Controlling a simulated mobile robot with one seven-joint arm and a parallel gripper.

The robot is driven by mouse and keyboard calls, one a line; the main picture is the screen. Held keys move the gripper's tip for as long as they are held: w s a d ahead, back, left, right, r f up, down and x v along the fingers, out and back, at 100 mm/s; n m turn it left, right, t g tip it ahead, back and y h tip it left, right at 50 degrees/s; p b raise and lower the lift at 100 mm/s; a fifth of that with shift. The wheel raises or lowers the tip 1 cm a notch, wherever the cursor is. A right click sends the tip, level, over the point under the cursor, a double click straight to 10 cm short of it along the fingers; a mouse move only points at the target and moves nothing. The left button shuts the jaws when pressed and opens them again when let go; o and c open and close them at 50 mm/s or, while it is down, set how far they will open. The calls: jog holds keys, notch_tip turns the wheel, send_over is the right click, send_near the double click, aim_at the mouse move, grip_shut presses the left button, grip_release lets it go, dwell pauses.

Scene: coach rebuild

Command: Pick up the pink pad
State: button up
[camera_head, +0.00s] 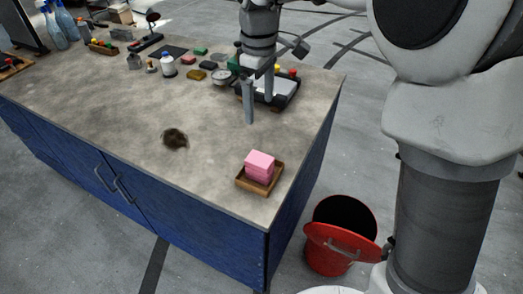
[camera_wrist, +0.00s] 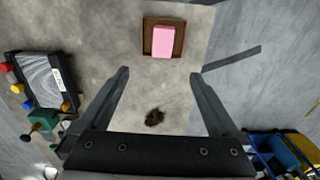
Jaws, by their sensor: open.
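The pink pad (camera_head: 259,164) sits in a shallow brown wooden tray (camera_head: 242,184) near the front right corner of the bench. In the wrist view the pad (camera_wrist: 163,41) lies in the tray (camera_wrist: 148,38) at the top, beyond my fingertips. It looks like a block of stacked pink layers in the head view. My gripper (camera_head: 259,98) is open and empty, above the bench and behind the tray.
A dark brown clump (camera_head: 175,138) lies on the bench left of the tray. A black-framed box with coloured knobs (camera_head: 279,92) stands behind my gripper. Bottles and small blocks line the back. A red bin (camera_head: 340,236) stands on the floor, right. The bench around the tray is clear.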

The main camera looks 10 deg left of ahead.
send_over(260, 159)
jog(key=f, duration=1.1)
jog(key=shift+w+f+b, duration=0.2)
jog(key=shift+f+b, duration=0.1)
jog(key=shift+f, duration=0.1)
jog(key=shift+s+f, duration=0.2)
jog(key=shift+f, duration=2.5)
jog(key=c, duration=1.4)
jog(key=shift+r, duration=0.1)
